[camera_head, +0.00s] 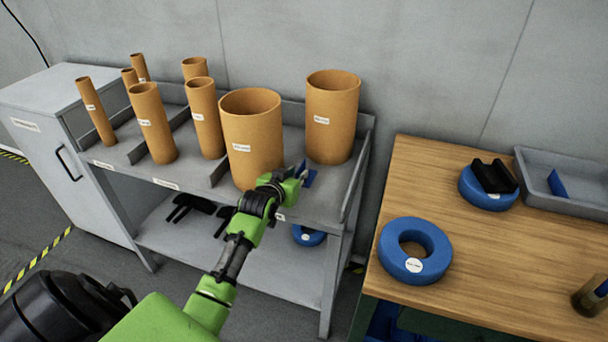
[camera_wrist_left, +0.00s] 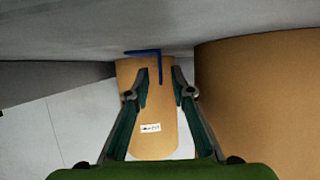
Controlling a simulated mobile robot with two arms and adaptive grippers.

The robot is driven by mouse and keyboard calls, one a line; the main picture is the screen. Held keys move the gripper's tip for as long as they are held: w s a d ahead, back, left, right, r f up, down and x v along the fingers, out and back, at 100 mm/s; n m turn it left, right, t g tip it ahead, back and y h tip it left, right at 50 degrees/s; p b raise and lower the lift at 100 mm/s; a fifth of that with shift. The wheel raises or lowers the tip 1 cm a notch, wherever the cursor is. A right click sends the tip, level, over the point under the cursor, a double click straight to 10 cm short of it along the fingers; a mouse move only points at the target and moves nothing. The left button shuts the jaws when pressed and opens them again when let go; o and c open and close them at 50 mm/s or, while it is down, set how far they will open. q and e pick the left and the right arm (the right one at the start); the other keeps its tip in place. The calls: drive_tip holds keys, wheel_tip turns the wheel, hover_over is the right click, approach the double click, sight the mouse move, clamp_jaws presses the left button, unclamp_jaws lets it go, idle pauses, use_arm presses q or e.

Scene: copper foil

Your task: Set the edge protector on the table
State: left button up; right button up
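A small blue L-shaped piece, which looks like the edge protector (camera_head: 311,178), is on or just above the top of the grey rack, at the fingertips of my left gripper (camera_head: 298,173). In the left wrist view, one thin leg of the edge protector (camera_wrist_left: 160,68) stands between the two fingertips of my left gripper (camera_wrist_left: 161,88), with a visible gap on each side. That gripper looks open around it. The wooden table (camera_head: 480,255) stands to the right, apart from the gripper. My right gripper is not in view.
Several orange tubes stand on the rack (camera_head: 322,200), with a large tube (camera_head: 252,145) close to my left gripper. On the table are a blue roll (camera_head: 385,250), another roll (camera_head: 475,192) under a black holder, and a grey tray (camera_head: 590,205) with a blue piece. The table's front middle is clear.

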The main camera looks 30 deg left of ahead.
use_arm(q)
drive_tip(key=shift+x, duration=1.15)
drive_tip(key=shift+w+a+f, duration=0.15)
drive_tip(key=shift+w, duration=0.1)
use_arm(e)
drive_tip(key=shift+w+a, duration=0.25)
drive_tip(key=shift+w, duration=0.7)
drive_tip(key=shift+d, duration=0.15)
use_arm(q)
clamp_jaws()
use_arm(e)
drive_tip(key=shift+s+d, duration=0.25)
